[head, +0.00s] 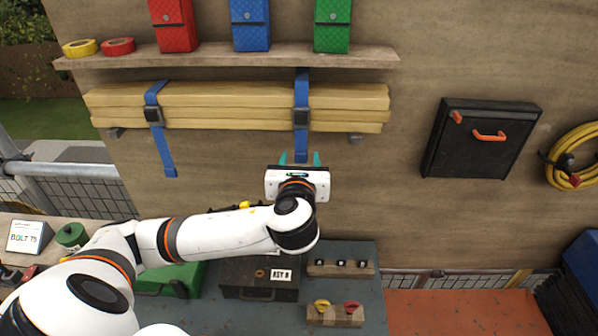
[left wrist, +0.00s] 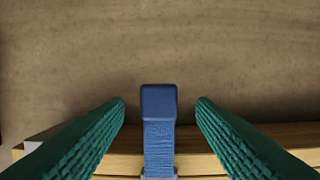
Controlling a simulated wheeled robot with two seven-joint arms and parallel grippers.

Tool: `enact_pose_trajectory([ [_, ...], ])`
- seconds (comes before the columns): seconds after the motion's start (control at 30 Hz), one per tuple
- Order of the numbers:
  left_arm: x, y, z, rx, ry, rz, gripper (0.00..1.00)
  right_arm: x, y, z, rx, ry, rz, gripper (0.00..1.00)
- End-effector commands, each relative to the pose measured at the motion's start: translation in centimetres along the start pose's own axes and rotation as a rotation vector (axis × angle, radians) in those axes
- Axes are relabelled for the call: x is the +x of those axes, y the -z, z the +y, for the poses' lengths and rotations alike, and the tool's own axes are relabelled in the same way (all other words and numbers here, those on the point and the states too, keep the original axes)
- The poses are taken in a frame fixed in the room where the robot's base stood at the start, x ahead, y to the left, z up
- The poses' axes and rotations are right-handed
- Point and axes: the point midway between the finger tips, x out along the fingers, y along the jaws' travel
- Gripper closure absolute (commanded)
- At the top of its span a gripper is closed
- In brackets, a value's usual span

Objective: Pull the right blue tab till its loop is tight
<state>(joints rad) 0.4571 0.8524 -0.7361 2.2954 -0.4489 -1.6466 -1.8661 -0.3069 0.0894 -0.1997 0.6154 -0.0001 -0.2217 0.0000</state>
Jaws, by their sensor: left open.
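A bundle of wooden boards (head: 230,108) lies against the wall, held by two blue straps with dark buckles. The right blue strap's tab (head: 301,146) hangs below its buckle (head: 301,117). The left blue tab (head: 166,157) hangs longer at the left. My left gripper (head: 299,158) is just below the right buckle, its green fingers apart. In the left wrist view the right blue tab (left wrist: 158,125) stands between the two open fingers (left wrist: 160,105), with a gap on each side. The end of the tab is a thicker blue block. My right gripper is not in view.
A shelf (head: 230,58) above holds red, blue and green boxes and two tape rolls. Below is a bench with a dark case (head: 259,278) marked KEY B and small racks. A black wall cabinet (head: 480,138) hangs at right.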

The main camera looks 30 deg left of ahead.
Motion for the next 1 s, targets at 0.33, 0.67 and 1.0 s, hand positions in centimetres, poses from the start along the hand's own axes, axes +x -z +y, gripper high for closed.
enact_pose_trajectory([
  [0.33, 2.9, 0.0, 0.0, -0.001, 0.0, 0.001, 0.49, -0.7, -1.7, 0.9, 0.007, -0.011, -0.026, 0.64],
  [0.67, 2.9, 0.0, 0.0, -0.001, -0.001, 0.001, 0.62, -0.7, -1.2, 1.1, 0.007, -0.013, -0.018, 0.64],
  [1.0, 2.9, -0.1, 0.0, -0.001, -0.001, 0.001, 0.96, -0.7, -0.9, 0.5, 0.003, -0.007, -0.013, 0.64],
])
